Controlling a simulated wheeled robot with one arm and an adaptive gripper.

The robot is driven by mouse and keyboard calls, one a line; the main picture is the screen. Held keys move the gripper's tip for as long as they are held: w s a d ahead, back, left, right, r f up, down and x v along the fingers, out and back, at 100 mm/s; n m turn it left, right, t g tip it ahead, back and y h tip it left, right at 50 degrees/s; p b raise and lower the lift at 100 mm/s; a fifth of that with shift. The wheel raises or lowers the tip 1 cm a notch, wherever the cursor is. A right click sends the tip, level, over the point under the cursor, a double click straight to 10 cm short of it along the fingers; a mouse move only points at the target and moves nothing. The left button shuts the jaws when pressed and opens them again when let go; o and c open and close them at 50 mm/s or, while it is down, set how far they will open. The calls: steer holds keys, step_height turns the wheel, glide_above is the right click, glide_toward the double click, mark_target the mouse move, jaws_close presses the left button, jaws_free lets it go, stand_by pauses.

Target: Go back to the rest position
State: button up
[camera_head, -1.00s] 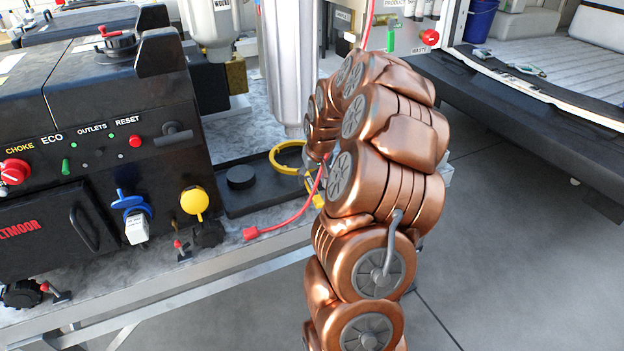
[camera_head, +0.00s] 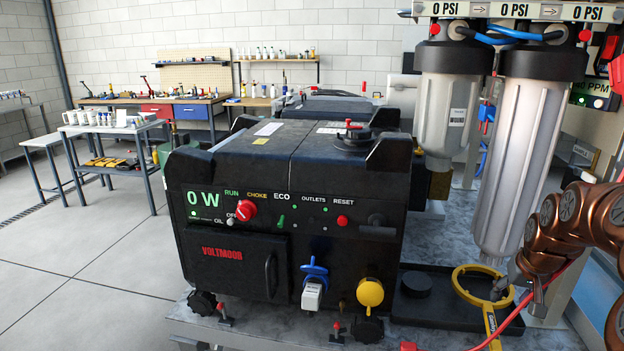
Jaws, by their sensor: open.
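My copper-coloured arm (camera_head: 590,225) reaches in from the right edge. My gripper (camera_head: 518,288) is at its end, small and partly hidden, open. It is low in front of the tall right filter housing (camera_head: 518,150), beside a yellow ring wrench (camera_head: 459,284). The wrench is over the black tray (camera_head: 455,318), its handle pointing down toward the front. I cannot tell whether a finger touches it.
A black generator (camera_head: 240,165) with a "0 W" display stands left of the tray. A second filter housing (camera_head: 445,100) is behind. A red cord (camera_head: 520,305) runs past my gripper. Open floor (camera_head: 75,270) lies left; benches with tools and mugs (camera_head: 110,130) stand farther back.

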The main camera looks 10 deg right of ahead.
steer(key=s+a+r+n+g+y+p, duration=0.1)
steer(key=s+a+r+n, duration=0.15)
steer(key=a, duration=0.85)
steer(key=s+a+r+n+g, duration=0.1)
steer(key=s+a, duration=0.3)
steer(key=a, duration=0.7)
steer(key=s+a+n+g, duration=0.1)
steer(key=s+a, duration=0.5)
steer(key=s, duration=0.4)
steer(key=s+a+f+g+p, duration=0.1)
steer(key=s+a+g, duration=0.1)
steer(key=s+a, duration=0.4)
steer(key=s, duration=0.4)
steer(key=shift+s+f+n, duration=0.25)
steer(key=shift+s+n, duration=0.05)
steer(key=shift+n, duration=0.05)
steer(key=shift+c, duration=0.3)
steer(key=shift+c, duration=0.8)
steer(key=shift+d, duration=0.1)
steer(key=shift+c, duration=0.2)
